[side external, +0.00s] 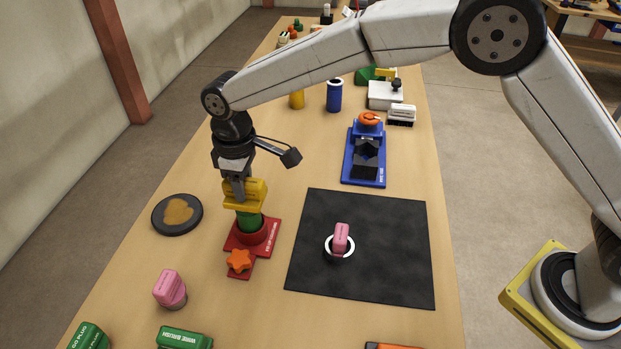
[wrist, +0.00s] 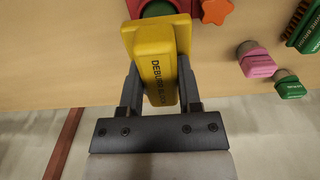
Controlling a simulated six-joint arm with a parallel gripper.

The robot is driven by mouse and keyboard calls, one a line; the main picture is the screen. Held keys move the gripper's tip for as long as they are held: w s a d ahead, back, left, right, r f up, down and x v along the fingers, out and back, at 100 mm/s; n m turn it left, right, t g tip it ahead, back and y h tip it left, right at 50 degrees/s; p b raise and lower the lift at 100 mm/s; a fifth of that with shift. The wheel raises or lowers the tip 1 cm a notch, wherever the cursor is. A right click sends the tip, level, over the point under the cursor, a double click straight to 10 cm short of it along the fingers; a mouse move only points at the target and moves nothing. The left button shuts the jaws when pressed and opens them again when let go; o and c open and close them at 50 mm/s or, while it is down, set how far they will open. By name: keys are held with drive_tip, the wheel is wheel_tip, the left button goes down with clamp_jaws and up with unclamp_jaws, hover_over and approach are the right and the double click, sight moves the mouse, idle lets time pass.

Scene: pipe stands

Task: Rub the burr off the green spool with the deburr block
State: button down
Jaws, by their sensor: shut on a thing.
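My gripper (side external: 236,185) is shut on the yellow deburr block (side external: 246,194) and points down at the red stand. The block also shows in the wrist view (wrist: 160,60), between the two fingers, with its lettering facing the camera. The green spool (side external: 249,221) stands upright in the red stand (side external: 272,238), right under the block. The block appears to touch the spool's top, which it hides, so I cannot see the burr. An orange star knob (side external: 239,260) is on the stand's front.
A black mat (side external: 400,265) with a white ring and a pink-handled piece (side external: 341,238) lies right of the stand. A dark round dish (side external: 162,228) is at left. A pink-handled tool (side external: 169,288) and green wire brush (side external: 184,338) are in front. A blue stand (side external: 350,172) is behind.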

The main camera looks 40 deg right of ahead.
drive_tip(key=shift+s+d, duration=0.4)
drive_tip(key=shift+s, duration=0.05)
drive_tip(key=shift+w+a, duration=0.1)
drive_tip(key=shift+w+a, duration=0.75)
drive_tip(key=shift+w, duration=0.05)
drive_tip(key=shift+s+d+f, duration=0.15)
drive_tip(key=shift+s+d, duration=0.7)
drive_tip(key=shift+s, duration=0.05)
drive_tip(key=shift+w+a, duration=0.1)
drive_tip(key=shift+w+a, duration=0.7)
